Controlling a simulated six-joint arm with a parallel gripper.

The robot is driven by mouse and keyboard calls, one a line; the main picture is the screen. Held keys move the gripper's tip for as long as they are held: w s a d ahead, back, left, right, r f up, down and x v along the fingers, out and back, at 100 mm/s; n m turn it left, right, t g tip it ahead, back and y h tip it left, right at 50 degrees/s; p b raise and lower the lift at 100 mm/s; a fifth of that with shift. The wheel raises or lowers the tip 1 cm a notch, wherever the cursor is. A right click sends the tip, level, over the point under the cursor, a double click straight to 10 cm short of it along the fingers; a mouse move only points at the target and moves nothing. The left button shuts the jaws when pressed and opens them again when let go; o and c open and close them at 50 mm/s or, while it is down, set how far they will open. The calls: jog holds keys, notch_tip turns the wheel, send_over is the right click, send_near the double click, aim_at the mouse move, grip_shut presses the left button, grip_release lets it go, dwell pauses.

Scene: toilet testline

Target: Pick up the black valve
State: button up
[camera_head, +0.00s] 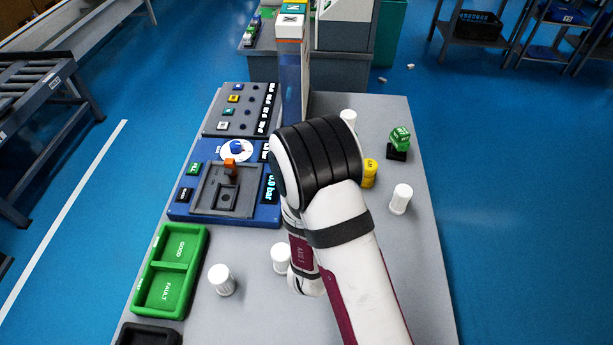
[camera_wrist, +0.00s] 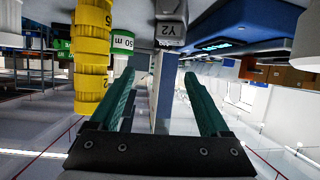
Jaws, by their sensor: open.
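In the wrist view my gripper (camera_wrist: 160,73) is open, its two teal fingers apart with nothing held between them. In the head view my arm hides the gripper. I cannot make out the black valve for certain in either view. A dark grey block marked Y2 (camera_wrist: 170,32) shows ahead, beyond the fingertips and between their lines, in the wrist view; I cannot tell whether it is the valve. The wrist picture looks upside down, with the table surface at the top.
A yellow ribbed piece (camera_wrist: 91,55) is close at left in the wrist view; a yellow piece (camera_head: 370,173) also stands right of my arm. Several white cylinders (camera_head: 401,199) stand around.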

jog(key=shift+m+h, duration=0.5)
jog(key=shift+m, duration=0.1)
jog(key=x, duration=0.9)
jog(key=shift+w+a+r, duration=0.15)
jog(key=shift+w+a, duration=0.1)
jog(key=shift+a, duration=0.15)
jog(key=x, duration=0.6)
jog(key=shift+s+a+f, duration=0.1)
jog(key=shift+a+f, duration=0.2)
grip_shut()
